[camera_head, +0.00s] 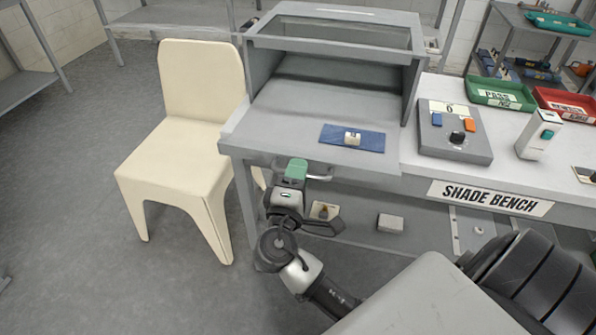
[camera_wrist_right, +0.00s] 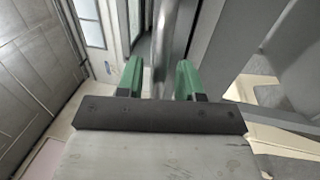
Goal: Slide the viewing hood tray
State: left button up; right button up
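The grey viewing hood (camera_head: 258,70) with a glass top stands on the bench, open at the front. Its flat grey tray (camera_head: 275,135) sticks out at the front and bears a blue mat (camera_head: 370,138) with a small pale piece (camera_head: 351,138). A metal bar handle (camera_head: 319,177) is on the tray's front edge. My right gripper (camera_head: 297,168), with green fingertips, is at the handle's left end. In the right wrist view, its fingers (camera_wrist_right: 160,80) are apart, with the metal bar (camera_wrist_right: 166,40) between them and gaps showing. My left gripper is not in view.
A cream chair (camera_head: 190,130) stands close to the left of the bench. A grey control box (camera_head: 452,135), a green bin (camera_head: 500,93) and a red bin (camera_head: 565,104) are to the right. A shelf (camera_head: 390,222) lies under the bench. The left floor is clear.

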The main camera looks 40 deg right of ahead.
aim_at(313, 138)
jog(key=shift+w+d, duration=0.1)
grip_shut()
jog(key=x, duration=0.4)
jog(key=f+b+x, duration=0.1)
jog(key=x, duration=0.3)
jog(key=f+b+x, duration=0.1)
jog(key=x, duration=0.4)
jog(key=shift+d+f, duration=0.2)
jog(key=shift+f, duration=0.05)
jog(key=shift+w+d, duration=0.25)
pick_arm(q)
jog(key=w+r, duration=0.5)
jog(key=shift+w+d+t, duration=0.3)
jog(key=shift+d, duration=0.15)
